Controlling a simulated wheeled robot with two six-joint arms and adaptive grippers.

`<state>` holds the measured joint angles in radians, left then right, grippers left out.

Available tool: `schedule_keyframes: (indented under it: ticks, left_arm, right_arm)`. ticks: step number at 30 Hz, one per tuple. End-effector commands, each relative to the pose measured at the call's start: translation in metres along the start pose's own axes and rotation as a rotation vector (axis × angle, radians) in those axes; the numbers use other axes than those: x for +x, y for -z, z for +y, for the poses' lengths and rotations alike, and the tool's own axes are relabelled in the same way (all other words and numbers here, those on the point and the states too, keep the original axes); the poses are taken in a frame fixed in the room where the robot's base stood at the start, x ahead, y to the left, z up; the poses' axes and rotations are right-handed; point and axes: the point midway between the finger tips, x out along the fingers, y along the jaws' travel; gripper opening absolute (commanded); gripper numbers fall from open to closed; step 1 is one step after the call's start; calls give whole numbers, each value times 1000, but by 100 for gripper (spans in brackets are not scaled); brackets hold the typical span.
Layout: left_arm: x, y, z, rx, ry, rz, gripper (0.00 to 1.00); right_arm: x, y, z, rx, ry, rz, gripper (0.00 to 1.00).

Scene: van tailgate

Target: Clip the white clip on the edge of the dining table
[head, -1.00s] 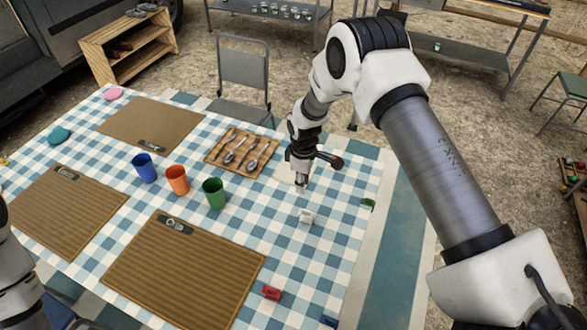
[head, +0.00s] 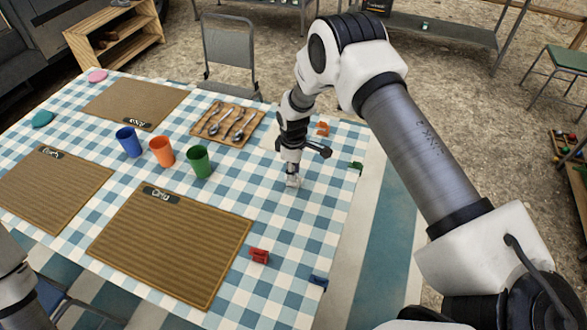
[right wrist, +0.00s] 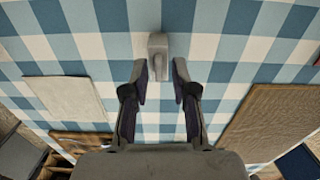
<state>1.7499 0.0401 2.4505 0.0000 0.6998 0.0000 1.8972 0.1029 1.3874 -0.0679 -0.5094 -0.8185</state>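The white clip (head: 292,182) lies on the blue-and-white checked cloth of the dining table (head: 325,215), inward from its right edge. My right gripper (head: 292,176) points down at it in the head view and partly hides it. In the right wrist view the clip (right wrist: 157,45) stands at the open fingertips (right wrist: 160,68), its near part between them, with a gap on each side. My left gripper is out of view; only part of my left arm shows at the left edge.
An orange clip (head: 322,128), green clip (head: 356,167) and blue clip (head: 318,281) are at the table's edges. A red clip (head: 259,255) is beside a placemat (head: 175,240). Three cups and a cutlery board (head: 228,122) stand left of my right gripper.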

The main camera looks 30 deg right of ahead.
Motion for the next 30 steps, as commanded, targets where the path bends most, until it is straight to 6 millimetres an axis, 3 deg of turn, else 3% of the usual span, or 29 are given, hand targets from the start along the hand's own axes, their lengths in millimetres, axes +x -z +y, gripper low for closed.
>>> schedule_keyframes:
  ticks: [6, 7, 9, 17, 30]
  left_arm:
    - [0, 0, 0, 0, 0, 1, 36]
    - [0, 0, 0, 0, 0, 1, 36]
    - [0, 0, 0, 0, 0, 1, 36]
    - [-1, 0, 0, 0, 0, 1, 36]
    - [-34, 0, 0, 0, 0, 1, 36]
  right_arm:
    - [0, 0, 0, 0, 0, 0, 27]
    - [0, 0, 0, 0, 0, 0, 24]
    - [0, 0, 0, 0, 0, 0, 0]
    - [-2, 0, 0, 0, 0, 0, 0]
    - [-50, 0, 0, 1, 0, 1, 0]
